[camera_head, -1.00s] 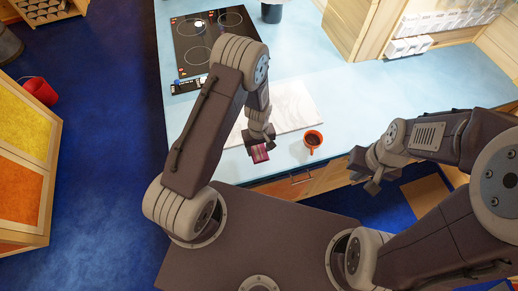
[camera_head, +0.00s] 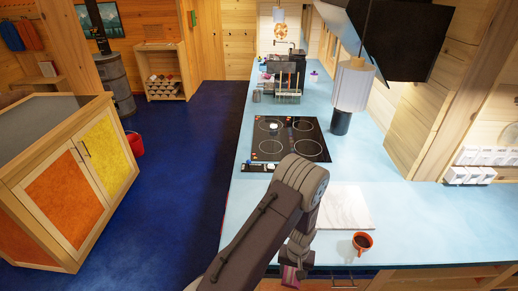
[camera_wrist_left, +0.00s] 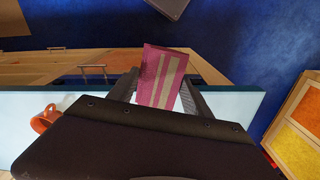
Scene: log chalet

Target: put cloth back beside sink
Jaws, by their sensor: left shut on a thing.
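A magenta cloth with pale stripes (camera_wrist_left: 160,78) is clamped between the fingers of my left gripper (camera_head: 297,262). In the head view the cloth (camera_head: 291,276) shows as a small pink patch at the gripper's tip, by the near edge of the blue counter (camera_head: 420,215). In the left wrist view it sticks out beyond the fingertips. A dark tap (camera_head: 284,42) stands at the far end of the counter. The sink basin cannot be made out behind the things there. My right gripper is out of view.
A black hob (camera_head: 290,138), a dish rack (camera_head: 287,88) and a lamp (camera_head: 352,92) are on the counter. An orange mug (camera_head: 362,242) stands near a marble board (camera_head: 343,208), close to my left gripper.

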